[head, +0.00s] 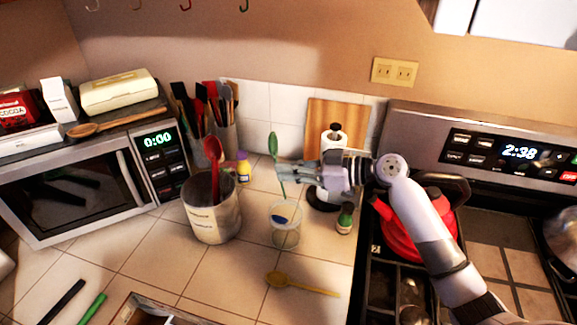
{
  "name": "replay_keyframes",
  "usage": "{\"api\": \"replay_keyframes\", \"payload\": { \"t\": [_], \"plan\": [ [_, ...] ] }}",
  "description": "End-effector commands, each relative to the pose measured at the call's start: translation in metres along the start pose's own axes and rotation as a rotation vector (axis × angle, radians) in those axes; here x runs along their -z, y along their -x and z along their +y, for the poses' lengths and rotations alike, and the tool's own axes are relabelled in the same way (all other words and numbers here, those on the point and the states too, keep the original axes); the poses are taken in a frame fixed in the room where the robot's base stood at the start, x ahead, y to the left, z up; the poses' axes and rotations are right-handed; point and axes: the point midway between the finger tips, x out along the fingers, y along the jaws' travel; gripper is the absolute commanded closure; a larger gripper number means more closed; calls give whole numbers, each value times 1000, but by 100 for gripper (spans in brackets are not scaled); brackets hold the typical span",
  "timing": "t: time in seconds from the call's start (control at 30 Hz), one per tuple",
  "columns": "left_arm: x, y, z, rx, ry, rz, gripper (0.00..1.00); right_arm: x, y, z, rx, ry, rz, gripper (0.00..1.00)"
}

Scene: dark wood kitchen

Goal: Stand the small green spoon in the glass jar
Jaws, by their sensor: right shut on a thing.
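The small green spoon (273,145) is upright with its bowl at the top, slightly tilted, above the glass jar (286,238). My right gripper (284,173) reaches in from the right and is shut on the spoon's handle. The handle's lower end is close to the jar's rim; I cannot tell whether it is inside the opening. The clear jar stands on the tiled counter, and a blue thing (281,219) shows in it. My left gripper is not in view.
A metal canister (211,217) with a red spoon stands left of the jar. A yellow spoon (300,285) lies in front. A small green bottle (345,217) and a paper towel holder (323,199) are to the right, near the stove with a red kettle (403,240).

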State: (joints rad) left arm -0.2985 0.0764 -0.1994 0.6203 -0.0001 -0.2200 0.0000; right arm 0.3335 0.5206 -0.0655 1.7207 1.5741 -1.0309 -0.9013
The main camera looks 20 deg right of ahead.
Motion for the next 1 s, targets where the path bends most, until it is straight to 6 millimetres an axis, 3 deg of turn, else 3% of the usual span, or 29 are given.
{"api": "replay_keyframes", "payload": {
  "t": [0.37, 1.0],
  "plan": [
    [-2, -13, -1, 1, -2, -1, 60, -31, -6, 0, 0, -1, -1, 100],
    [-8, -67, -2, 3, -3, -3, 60, -78, -12, 0, 1, 1, -1, 100]
  ]
}}
